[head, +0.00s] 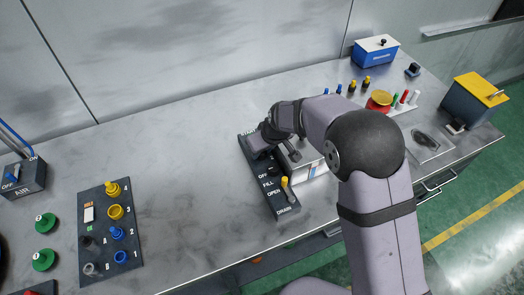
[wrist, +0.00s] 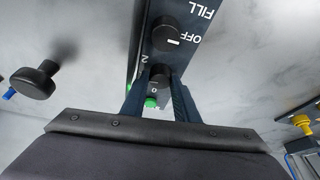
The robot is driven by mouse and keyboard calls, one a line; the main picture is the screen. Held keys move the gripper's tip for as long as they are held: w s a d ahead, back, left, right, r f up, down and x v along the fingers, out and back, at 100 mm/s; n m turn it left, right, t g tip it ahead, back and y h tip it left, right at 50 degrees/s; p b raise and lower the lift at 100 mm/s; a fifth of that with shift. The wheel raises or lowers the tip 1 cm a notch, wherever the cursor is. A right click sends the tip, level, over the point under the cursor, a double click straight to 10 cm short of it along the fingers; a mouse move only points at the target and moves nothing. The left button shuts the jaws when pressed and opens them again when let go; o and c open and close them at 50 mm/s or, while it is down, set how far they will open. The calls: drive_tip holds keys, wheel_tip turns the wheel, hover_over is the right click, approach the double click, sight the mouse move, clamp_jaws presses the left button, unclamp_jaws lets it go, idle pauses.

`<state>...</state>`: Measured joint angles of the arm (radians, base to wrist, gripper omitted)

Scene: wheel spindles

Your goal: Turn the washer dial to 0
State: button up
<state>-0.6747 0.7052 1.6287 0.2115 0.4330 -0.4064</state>
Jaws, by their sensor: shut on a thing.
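The washer panel (head: 270,190) is a narrow dark strip with START, OFF, FILL, OPEN and DRAIN labels. My gripper (head: 260,150) is over its upper end and hides the dial in the head view. In the wrist view, my gripper (wrist: 158,82) has its two dark fingers on either side of a black dial (wrist: 160,71), shut on it. A "0" shows just below the dial and a "2" at its upper left. The dial's pointer mark is not clearly visible, so I cannot tell its setting.
A second black knob (wrist: 168,34) by OFF and FILL sits close to the fingers. A green button (wrist: 151,102) shows between them. A yellow-tipped lever (head: 285,183) stands lower on the panel. A panel with colored knobs (head: 110,230) lies left, with bare table between.

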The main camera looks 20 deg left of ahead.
drive_tip(key=shift+r, duration=0.1)
idle(0.3)
drive_tip(key=o, duration=1)
drive_tip(key=shift+o, duration=0.2)
drive_tip(key=shift+m+p, duration=0.5)
